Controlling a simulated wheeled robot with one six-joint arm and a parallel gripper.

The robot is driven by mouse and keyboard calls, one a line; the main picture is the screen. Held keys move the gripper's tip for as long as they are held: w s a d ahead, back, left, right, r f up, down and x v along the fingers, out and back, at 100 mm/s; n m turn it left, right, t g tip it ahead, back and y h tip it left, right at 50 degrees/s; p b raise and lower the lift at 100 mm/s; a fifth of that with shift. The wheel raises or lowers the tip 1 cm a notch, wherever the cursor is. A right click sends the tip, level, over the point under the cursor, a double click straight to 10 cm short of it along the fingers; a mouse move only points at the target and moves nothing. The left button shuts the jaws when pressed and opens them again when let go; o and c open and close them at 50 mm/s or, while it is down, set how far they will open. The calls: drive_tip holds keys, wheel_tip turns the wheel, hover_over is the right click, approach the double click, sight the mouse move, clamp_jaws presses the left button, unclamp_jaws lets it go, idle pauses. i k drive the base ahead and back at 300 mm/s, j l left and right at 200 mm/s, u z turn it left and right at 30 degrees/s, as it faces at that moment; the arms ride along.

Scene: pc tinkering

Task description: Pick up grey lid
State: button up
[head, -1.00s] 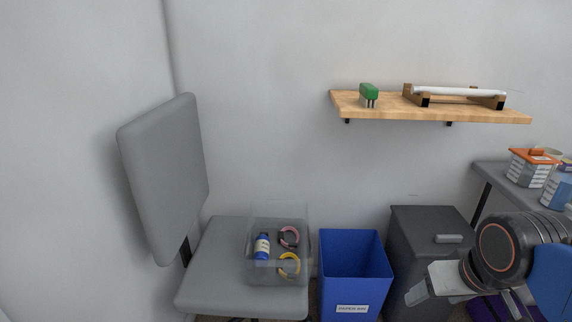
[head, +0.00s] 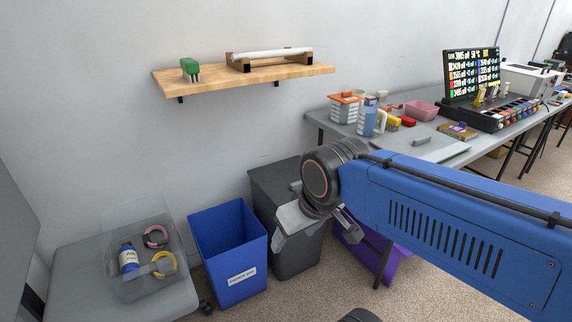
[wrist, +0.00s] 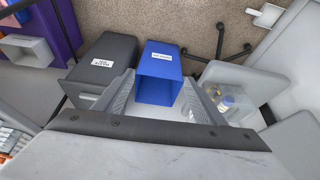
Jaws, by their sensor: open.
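The dark grey lid (head: 270,178) lies on top of the dark grey bin (head: 296,258), and my arm hides part of it in the head view. In the wrist view the lid (wrist: 73,94) is left of my gripper, with a light grey handle (wrist: 86,100) on it; the bin's labelled side (wrist: 106,62) also shows. My gripper (head: 316,232) is in front of the bin in the head view. In the wrist view my gripper (wrist: 158,100) is open and empty, its fingers framing the blue bin rather than the lid.
The blue paper bin (head: 230,245) stands left of the grey bin. A grey chair (head: 75,280) holds a clear box (head: 120,270) with a bottle and tape rolls. A purple crate (head: 370,257) stands right of the bin. A wooden shelf (head: 215,78) and a cluttered grey table (head: 400,148) are nearby.

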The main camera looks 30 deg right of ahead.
sight(422, 142)
drive_tip(key=z, duration=1.75)
drive_tip(key=u, duration=2.25)
drive_tip(key=z, duration=2.25)
drive_tip(key=l+u, duration=0.45)
